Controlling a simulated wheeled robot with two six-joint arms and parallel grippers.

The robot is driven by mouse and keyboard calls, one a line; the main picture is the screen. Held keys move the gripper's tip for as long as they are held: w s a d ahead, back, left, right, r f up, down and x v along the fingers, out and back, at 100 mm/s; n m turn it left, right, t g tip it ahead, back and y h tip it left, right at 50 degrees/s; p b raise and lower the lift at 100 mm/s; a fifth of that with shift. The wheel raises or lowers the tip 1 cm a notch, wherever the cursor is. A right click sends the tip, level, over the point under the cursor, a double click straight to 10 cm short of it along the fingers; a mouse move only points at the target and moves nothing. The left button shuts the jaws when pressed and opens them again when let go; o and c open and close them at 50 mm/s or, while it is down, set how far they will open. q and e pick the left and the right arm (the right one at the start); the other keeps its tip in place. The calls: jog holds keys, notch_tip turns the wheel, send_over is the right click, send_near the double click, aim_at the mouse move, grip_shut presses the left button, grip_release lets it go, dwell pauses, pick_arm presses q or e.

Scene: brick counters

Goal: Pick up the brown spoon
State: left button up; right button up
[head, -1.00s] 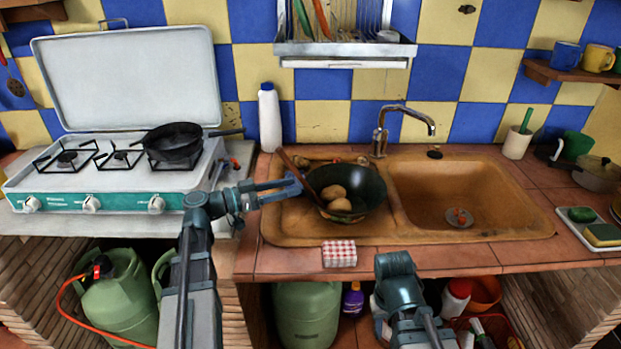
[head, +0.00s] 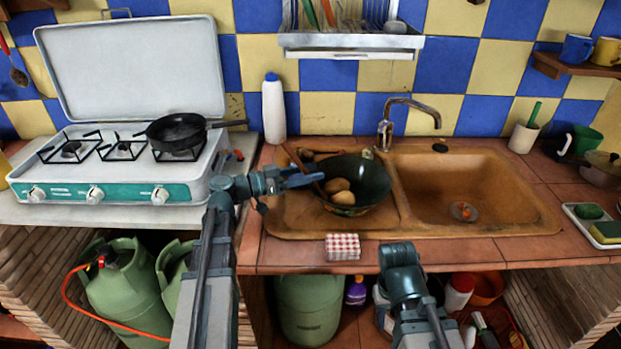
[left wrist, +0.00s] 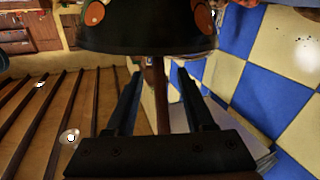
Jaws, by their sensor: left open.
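The brown spoon (head: 293,158) leans in a dark green bowl (head: 375,187) on the left part of the sink, its handle sticking up to the left; its lower end is hidden. My left gripper (head: 310,178) is at the handle, beside the bowl's left rim. In the left wrist view my open left gripper (left wrist: 159,78) has the brown handle (left wrist: 155,95) between its two fingers, with a visible gap on each side. The bowl (left wrist: 148,30) fills the top of that view. My right arm shows at the bottom of the head view, but its gripper does not.
Two potatoes (head: 341,190) lie in the bowl. A tap (head: 386,130) stands behind the sink basin (head: 470,185). A white bottle (head: 273,108) stands behind the left gripper. A stove with a black pan (head: 178,131) is left.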

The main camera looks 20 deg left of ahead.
pick_arm(q)
jog(key=x, duration=0.2)
jog(key=shift+w+d, duration=0.2)
jog(key=shift+d, duration=0.1)
jog(key=shift+c, duration=0.3)
grip_shut()
